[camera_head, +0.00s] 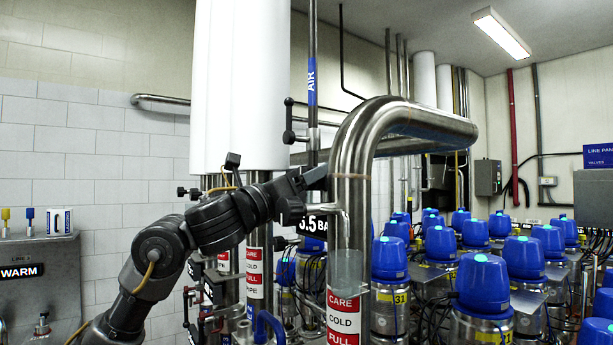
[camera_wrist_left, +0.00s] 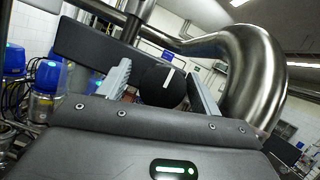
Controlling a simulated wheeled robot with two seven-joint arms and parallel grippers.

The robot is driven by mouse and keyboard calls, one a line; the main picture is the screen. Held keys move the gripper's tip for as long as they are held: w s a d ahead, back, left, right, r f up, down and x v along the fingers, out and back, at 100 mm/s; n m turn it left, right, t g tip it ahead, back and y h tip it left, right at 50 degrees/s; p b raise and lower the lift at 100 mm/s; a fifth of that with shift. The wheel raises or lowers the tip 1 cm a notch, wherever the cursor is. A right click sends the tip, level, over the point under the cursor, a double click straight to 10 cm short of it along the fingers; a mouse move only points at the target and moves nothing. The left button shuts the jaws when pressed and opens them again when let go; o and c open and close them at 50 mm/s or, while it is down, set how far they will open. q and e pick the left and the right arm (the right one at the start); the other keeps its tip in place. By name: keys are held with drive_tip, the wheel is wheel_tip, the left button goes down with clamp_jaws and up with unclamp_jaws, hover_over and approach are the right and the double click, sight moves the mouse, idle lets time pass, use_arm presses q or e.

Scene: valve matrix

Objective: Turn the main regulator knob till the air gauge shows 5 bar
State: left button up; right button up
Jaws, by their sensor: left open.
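The main regulator knob seems to be the dark round knob with a white mark (camera_wrist_left: 163,82); in the left wrist view it sits between my left gripper's fingers (camera_wrist_left: 163,88). The fingers are apart on either side, and I cannot tell whether they touch it. In the head view my left gripper (camera_head: 318,195) is beside the bent steel pipe, and the knob cannot be made out. The air gauge display (camera_head: 313,226) is just below the gripper and partly covered; it seems to read 3.5 BAR. My right gripper is not in view.
The thick bent steel pipe (camera_head: 350,235) stands close by my left gripper and also shows in the wrist view (camera_wrist_left: 262,70). A dark flat plate (camera_wrist_left: 85,48) lies beyond the fingers. Several blue-capped valves (camera_head: 482,283) crowd the right. A WARM panel (camera_head: 40,290) is at left.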

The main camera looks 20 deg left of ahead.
use_arm(q)
drive_tip(key=shift+s+r, duration=0.1)
drive_tip(key=shift+s, duration=0.1)
drive_tip(key=c, duration=1)
drive_tip(key=shift+o, duration=0.2)
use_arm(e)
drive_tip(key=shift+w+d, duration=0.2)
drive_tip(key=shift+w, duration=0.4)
use_arm(q)
drive_tip(key=shift+n, duration=0.3)
drive_tip(key=shift+n+t+y, duration=0.3)
drive_tip(key=shift+n+y, duration=0.5)
drive_tip(key=shift+n, duration=0.4)
drive_tip(key=shift+n+y, duration=0.6)
drive_tip(key=shift+n, duration=0.5)
drive_tip(key=n+y+p, duration=0.1)
drive_tip(key=n+p, duration=0.1)
drive_tip(key=n, duration=0.2)
drive_tip(key=shift+r+y, duration=0.1)
drive_tip(key=shift+y, duration=0.2)
drive_tip(key=shift+n+y+p, duration=0.4)
drive_tip(key=shift+n+p, duration=0.3)
drive_tip(key=shift+n, duration=0.5)
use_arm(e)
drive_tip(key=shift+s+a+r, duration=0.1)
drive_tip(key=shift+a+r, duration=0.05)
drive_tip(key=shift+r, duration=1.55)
